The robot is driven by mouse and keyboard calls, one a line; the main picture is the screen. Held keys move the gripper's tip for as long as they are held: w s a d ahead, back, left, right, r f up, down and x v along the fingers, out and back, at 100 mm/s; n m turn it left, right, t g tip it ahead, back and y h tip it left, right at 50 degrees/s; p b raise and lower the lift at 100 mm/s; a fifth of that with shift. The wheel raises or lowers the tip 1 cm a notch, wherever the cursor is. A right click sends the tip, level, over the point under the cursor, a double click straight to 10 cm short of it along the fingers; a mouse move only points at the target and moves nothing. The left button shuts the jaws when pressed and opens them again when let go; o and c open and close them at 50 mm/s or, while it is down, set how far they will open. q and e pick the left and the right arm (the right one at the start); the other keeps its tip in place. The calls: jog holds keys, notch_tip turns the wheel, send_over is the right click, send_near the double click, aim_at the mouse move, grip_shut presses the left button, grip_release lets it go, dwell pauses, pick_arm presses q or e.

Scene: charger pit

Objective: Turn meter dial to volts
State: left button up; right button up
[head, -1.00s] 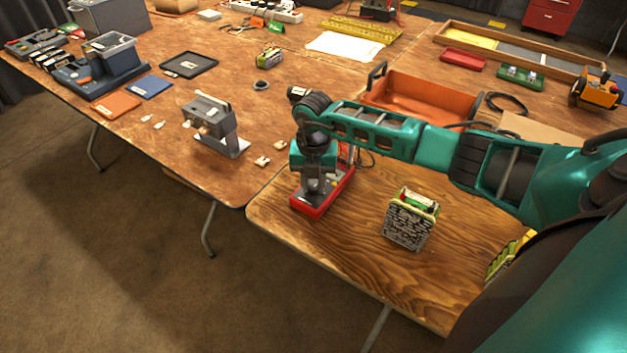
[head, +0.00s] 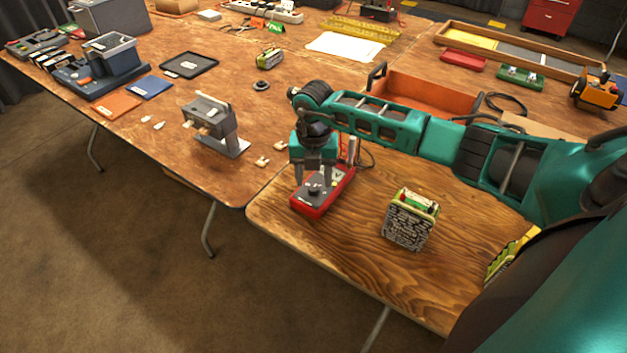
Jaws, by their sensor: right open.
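The red meter (head: 311,208) lies on the near wooden table, with a dark grey face. Its round dial (head: 314,189) shows as a dark knob on that face; its pointer setting is too small to read. My right gripper (head: 315,181) points down over the meter from above. Its fingers are apart, one to each side above the dial, and nothing is held between them. It looks a little above the meter's face. The upper end of the meter is partly hidden by the gripper. My left gripper is not in view.
A green-topped battery pack (head: 410,218) stands right of the meter. A grey bracket device (head: 215,130) and small white pieces (head: 262,161) lie to the left. An orange tray (head: 425,90) sits behind my right arm. Bare wood lies in front of the battery pack.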

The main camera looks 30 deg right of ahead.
aim_at(313, 188)
notch_tip(313, 188, up, 11)
jog(key=shift+f, duration=0.2)
dwell(0.5)
